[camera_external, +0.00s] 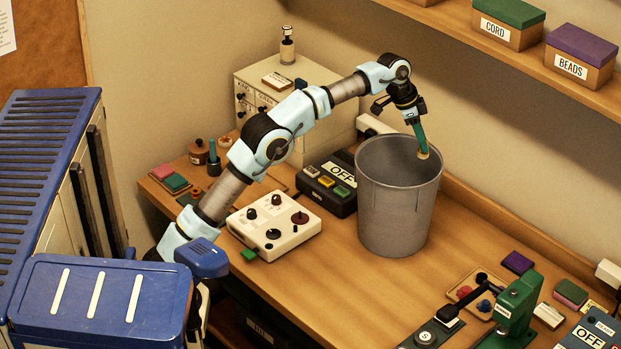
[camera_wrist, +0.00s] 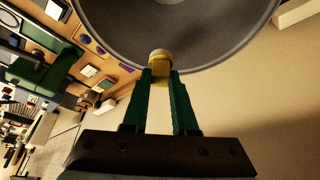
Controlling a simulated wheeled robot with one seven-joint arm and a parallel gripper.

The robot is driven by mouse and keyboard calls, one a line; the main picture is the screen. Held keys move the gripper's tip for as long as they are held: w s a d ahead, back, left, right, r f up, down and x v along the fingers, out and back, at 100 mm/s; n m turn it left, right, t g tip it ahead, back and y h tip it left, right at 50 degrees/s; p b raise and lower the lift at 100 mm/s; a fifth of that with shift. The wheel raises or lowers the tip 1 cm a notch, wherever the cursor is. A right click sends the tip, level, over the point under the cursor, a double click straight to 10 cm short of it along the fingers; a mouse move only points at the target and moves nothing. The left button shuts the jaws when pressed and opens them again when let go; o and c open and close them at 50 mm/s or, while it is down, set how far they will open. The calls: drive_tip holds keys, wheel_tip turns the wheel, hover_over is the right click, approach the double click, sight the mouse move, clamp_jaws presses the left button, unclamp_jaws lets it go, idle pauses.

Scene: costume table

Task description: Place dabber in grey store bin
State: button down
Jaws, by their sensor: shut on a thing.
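The grey store bin (camera_external: 392,205) stands upright on the wooden table, its open top facing up. My gripper (camera_external: 420,143) hangs over the bin's right-hand part, pointing down, with its green fingers close to the rim level. The gripper (camera_wrist: 161,80) is shut on the dabber, a small yellowish piece with a pale rounded end (camera_wrist: 160,56) at the fingertips. The dabber also shows as a tan tip (camera_external: 422,155) below the fingers in the external view. The bin's curved grey wall (camera_wrist: 230,48) fills the top of the wrist view. The bin's floor is hidden in the external view.
A black box marked OFF (camera_external: 333,180) and a white control box (camera_external: 273,222) stand left of the bin. A green press (camera_external: 513,308) stands at the front right. A shelf (camera_external: 540,62) with labelled boxes runs above. Bare table lies in front of the bin.

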wheel_tip(320, 180, down, 28)
drive_tip(key=p, duration=0.2)
drive_tip(key=shift+p, duration=0.3)
drive_tip(key=shift+f, duration=0.1)
drive_tip(key=shift+f, duration=0.15)
drive_tip(key=c, duration=0.7)
unclamp_jaws()
wheel_tip(320, 180, up, 10)
drive_tip(key=a+b, duration=0.1)
drive_tip(key=b, duration=0.1)
drive_tip(key=shift+b, duration=0.35)
